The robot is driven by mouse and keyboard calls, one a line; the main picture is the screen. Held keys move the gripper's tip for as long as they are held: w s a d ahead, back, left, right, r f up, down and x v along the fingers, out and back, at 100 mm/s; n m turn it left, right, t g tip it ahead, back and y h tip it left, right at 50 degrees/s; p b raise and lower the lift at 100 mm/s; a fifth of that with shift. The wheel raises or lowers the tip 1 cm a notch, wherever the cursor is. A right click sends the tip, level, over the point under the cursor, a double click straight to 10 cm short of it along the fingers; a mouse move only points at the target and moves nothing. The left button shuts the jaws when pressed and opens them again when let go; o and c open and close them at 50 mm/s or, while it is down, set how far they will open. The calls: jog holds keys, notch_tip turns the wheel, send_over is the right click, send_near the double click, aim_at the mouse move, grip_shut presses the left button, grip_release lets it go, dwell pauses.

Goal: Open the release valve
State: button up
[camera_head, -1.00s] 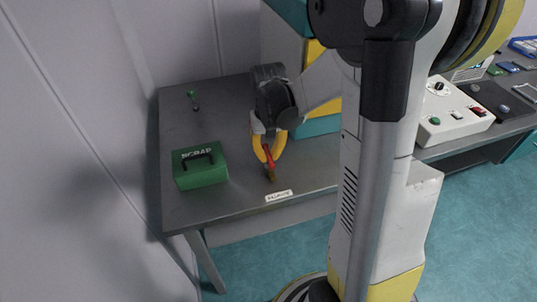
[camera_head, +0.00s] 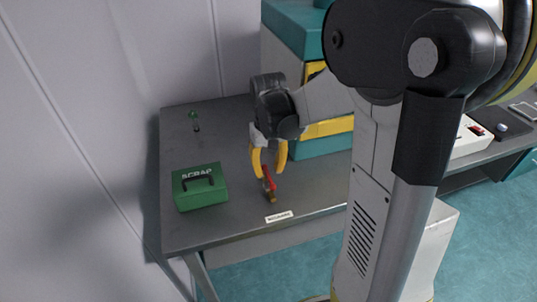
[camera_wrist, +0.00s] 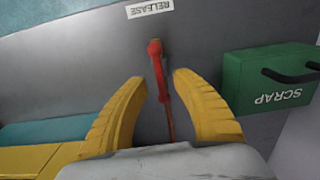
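The release valve is a red handle (camera_wrist: 155,52) on a small brass-coloured base (camera_head: 271,197), near the front edge of the grey table. A white label (camera_wrist: 150,8) reading RELEASE is beside it; the label also shows in the head view (camera_head: 278,217). My gripper (camera_head: 268,172) has yellow fingers and is just above the handle. In the wrist view my gripper (camera_wrist: 158,82) is open, with the fingers on either side of the red handle and a gap on both sides. The handle's far end passes between the fingers.
A green SCRAP box (camera_head: 201,192) with a black handle stands left of the valve on the table (camera_head: 225,225). A small green-topped item (camera_head: 194,121) is at the back left. A teal and yellow machine (camera_head: 290,40) stands behind my gripper.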

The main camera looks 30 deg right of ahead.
aim_at(268, 175)
notch_tip(268, 175, up, 9)
jog(key=shift+f, duration=0.1)
dwell(0.5)
